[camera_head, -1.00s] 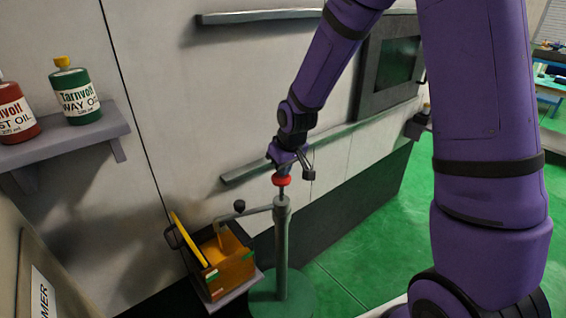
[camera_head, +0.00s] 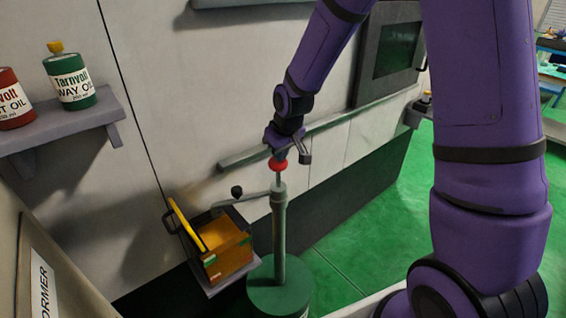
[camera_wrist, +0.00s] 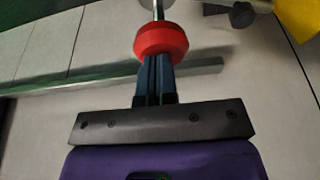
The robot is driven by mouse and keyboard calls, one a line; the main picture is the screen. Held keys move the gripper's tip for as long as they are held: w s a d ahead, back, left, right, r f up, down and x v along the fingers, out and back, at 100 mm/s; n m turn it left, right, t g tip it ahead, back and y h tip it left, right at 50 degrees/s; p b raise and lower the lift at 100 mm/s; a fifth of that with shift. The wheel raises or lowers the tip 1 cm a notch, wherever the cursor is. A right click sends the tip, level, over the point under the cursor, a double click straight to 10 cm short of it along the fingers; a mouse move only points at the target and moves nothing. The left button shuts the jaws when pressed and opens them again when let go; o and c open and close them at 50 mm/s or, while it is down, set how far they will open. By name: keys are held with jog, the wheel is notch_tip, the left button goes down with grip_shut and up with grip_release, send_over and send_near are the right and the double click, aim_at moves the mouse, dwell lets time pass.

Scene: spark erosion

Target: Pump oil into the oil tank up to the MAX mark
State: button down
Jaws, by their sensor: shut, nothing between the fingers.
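The pump (camera_head: 279,240) is a grey-green upright column on a round base, with a thin rod and a red knob (camera_head: 278,165) on top. The knob also shows in the wrist view (camera_wrist: 161,40). My gripper (camera_head: 280,150) is above the knob, its fingers together and pointing at it; in the wrist view the fingertips (camera_wrist: 155,62) meet or nearly meet the knob, with nothing between them. The oil tank (camera_head: 229,262) is an amber see-through box with green marks, left of the pump. Its yellow lid (camera_head: 187,224) stands open. The oil level against the MAX mark is too small to read.
A side arm (camera_head: 256,196) with a black ball reaches from the pump over toward the tank. A shelf (camera_head: 60,130) at left holds a green bottle (camera_head: 70,80) and a red bottle (camera_head: 12,100). A grey wall rail (camera_head: 330,125) runs behind my gripper.

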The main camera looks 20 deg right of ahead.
jog(key=a+v, duration=0.1)
jog(key=v, duration=0.9)
jog(key=shift+d+r, duration=0.2)
jog(key=shift+d, duration=0.3)
dwell(0.8)
jog(key=s+d+r+m, duration=0.1)
jog(key=s+d+r, duration=0.1)
jog(key=s+r, duration=0.3)
jog(key=s+d+r+m+t, duration=0.1)
jog(key=s+r, duration=0.4)
jog(key=s, duration=0.8)
jog(key=s+d+r+m+t+h, duration=0.1)
jog(key=s+d+r, duration=0.2)
jog(key=s, duration=0.6)
jog(key=shift+d+r+m, duration=0.25)
jog(key=shift+r+m, duration=0.05)
jog(key=shift+r, duration=0.65)
